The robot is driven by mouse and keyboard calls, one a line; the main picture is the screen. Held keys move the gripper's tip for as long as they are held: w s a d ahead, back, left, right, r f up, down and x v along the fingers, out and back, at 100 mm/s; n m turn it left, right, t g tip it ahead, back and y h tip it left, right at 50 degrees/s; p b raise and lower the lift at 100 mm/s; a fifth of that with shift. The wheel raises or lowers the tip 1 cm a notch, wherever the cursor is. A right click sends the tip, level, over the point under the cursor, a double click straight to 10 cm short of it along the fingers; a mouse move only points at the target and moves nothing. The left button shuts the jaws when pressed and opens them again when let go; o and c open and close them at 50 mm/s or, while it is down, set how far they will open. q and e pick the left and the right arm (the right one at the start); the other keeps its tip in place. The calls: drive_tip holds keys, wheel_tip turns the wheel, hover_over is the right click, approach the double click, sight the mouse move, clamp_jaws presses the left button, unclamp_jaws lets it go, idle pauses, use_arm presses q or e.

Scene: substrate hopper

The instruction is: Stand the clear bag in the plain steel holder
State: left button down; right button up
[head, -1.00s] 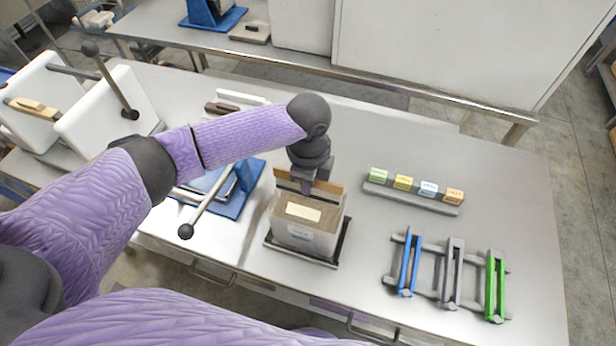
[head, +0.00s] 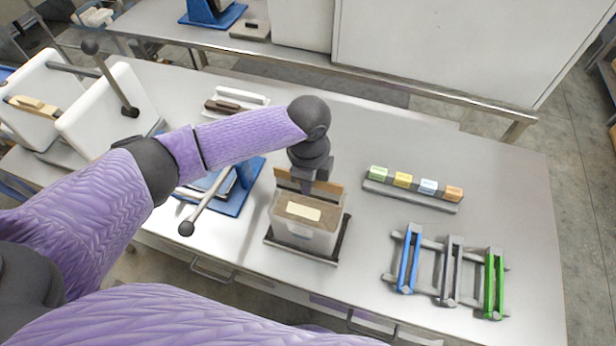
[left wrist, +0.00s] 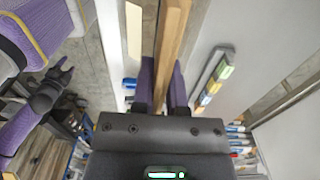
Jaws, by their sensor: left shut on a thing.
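The bag (head: 318,236), boxy and pale-sided with a brown top and cream label, stands upright at the dark-rimmed holder (head: 333,262) in the table's middle. A wooden strip (head: 335,187) runs along its back top edge. My left gripper (head: 307,187) points down there and is shut on this strip. The left wrist view shows the strip (left wrist: 172,40) between the fingers (left wrist: 162,88). I cannot tell whether the bag's bottom rests fully on the holder.
A rack with blue, grey and green bars (head: 452,270) stands at right, with a strip of coloured blocks (head: 412,188) behind it. A blue-based device with a lever (head: 208,200) stands close at left. White boxes (head: 110,110) are farther left. Bare table lies between bag and racks.

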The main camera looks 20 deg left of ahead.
use_arm(q)
drive_tip(key=shift+f, duration=0.1)
drive_tip(key=c, duration=0.6)
unclamp_jaws()
